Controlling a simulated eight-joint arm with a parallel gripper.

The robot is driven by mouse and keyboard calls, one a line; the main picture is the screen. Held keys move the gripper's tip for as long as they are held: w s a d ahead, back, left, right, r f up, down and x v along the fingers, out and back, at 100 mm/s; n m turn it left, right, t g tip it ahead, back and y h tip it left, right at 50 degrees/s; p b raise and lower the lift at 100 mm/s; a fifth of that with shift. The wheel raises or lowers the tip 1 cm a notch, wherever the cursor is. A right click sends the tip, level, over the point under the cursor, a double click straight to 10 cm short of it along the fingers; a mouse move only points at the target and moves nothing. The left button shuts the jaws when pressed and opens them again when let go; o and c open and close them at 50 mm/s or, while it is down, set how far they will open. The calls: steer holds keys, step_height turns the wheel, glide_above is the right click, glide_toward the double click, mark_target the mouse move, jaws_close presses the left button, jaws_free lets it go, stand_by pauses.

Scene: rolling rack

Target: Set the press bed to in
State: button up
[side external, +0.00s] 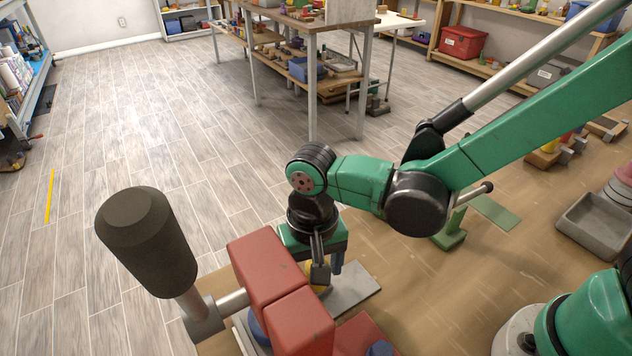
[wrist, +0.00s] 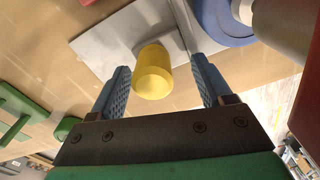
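The press has a red body (side external: 265,268) and a large black handle (side external: 148,242) on a metal lever at its left. A flat grey plate (side external: 358,286), seemingly the press bed, lies beside the red body and partly beyond it. A yellow cylindrical knob (wrist: 153,75) stands on the plate; in the side view it is mostly hidden behind my gripper and the red body. My gripper (wrist: 160,66) is open, its blue fingers on either side of the knob. Gaps show on both sides in the wrist view, so neither finger visibly touches it.
A blue round part (wrist: 222,22) is close to the right finger. On the brown bench (side external: 425,290) are a green stand (side external: 450,238) and a grey tray (side external: 595,222). Bare bench lies between the plate and my arm's base.

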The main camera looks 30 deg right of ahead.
steer(key=shift+r, duration=2.8)
steer(key=shift+f, duration=0.1)
step_height(320, 180, down, 6)
steer(key=shift+d+r, duration=0.25)
steer(key=shift+d, duration=0.75)
